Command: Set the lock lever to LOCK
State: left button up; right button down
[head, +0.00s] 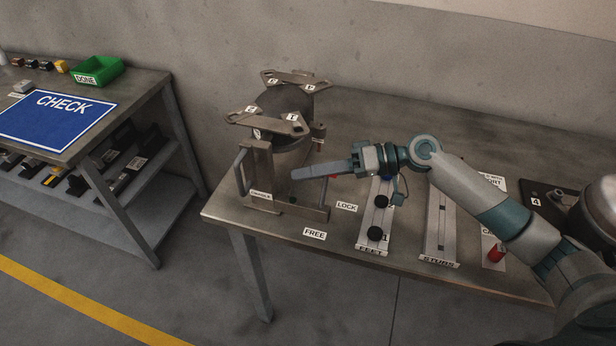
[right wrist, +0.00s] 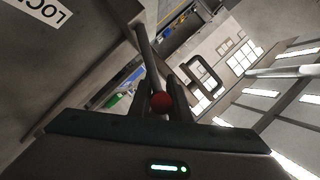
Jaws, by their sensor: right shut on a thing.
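My right gripper (head: 298,173) reaches in from the right, its fingers pointing left over the front of the cradle (head: 262,183). In the right wrist view the lever's round red knob (right wrist: 161,102) is between its fingers, and the grey lever rod (right wrist: 146,50) runs up and left from it. In the head view only a bit of the red knob (head: 333,177) shows below the fingers; most of the lever is hidden. The LOCK label (head: 346,207) lies right of the cradle and the FREE label (head: 314,234) in front. My left gripper is not in view.
A dark compressor (head: 285,101) with metal bracket plates stands on the cradle. The FEET rack (head: 377,220) and the STUDS rack (head: 440,232) lie to the right. A side table with a blue CHECK mat (head: 56,117) and a green DONE bin (head: 98,71) stands at left.

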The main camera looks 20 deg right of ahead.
dwell(0.3)
jog(key=c, duration=1.6)
grip_release()
jog(key=shift+c, duration=0.2)
